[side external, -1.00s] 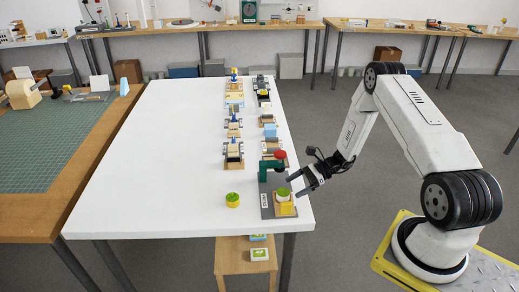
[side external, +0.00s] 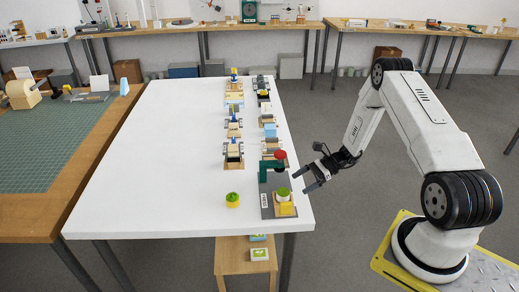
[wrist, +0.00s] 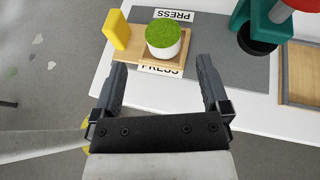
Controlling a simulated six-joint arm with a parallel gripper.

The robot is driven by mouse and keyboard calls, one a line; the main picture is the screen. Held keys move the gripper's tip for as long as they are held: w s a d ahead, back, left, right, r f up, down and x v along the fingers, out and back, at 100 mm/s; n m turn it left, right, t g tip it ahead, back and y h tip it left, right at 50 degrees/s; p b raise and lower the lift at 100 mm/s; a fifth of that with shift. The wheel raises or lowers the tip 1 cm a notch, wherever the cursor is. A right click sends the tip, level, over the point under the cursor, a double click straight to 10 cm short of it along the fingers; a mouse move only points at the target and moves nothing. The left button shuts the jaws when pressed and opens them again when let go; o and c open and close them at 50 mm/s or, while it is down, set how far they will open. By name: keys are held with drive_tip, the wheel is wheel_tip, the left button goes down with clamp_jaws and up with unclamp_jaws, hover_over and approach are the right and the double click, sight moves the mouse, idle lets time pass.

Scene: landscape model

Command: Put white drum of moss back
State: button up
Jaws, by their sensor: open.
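The white drum of moss (wrist: 163,40) has a white side and a green mossy top. It stands upright on a small wooden tray (wrist: 143,58), beside a yellow upright block (wrist: 117,30). It also shows in the side external view (side external: 283,197) at the table's near right. My gripper (side external: 301,182) is open and empty, up and to the right of the drum in the side external view. In the wrist view its two fingers (wrist: 161,68) are apart, with the drum beyond their tips and not between them.
The tray sits on a grey mat (wrist: 215,62) labelled PRESS. A green press (side external: 266,171) with a red knob stands behind it. A yellow drum of moss (side external: 233,201) stands left of the mat. Several small carts line the far right; the table's left half is clear.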

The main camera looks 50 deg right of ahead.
drive_tip(key=shift+a+r+n, duration=0.3)
drive_tip(key=shift+a+r, duration=0.05)
drive_tip(key=s+a+r+n+g+h, duration=0.2)
drive_tip(key=s+a+r+n+h, duration=0.2)
drive_tip(key=n, duration=0.7)
drive_tip(key=s+a+r+n+g+h, duration=0.1)
drive_tip(key=s+a+r+n+h, duration=0.4)
drive_tip(key=a+r+n, duration=0.7)
drive_tip(key=r+h, duration=0.1)
drive_tip(key=h, duration=0.1)
drive_tip(key=shift+s+a+r+g+h, duration=0.25)
drive_tip(key=shift+r+g+h, duration=0.1)
drive_tip(key=shift+g+h, duration=0.05)
drive_tip(key=shift+c, duration=1.1)
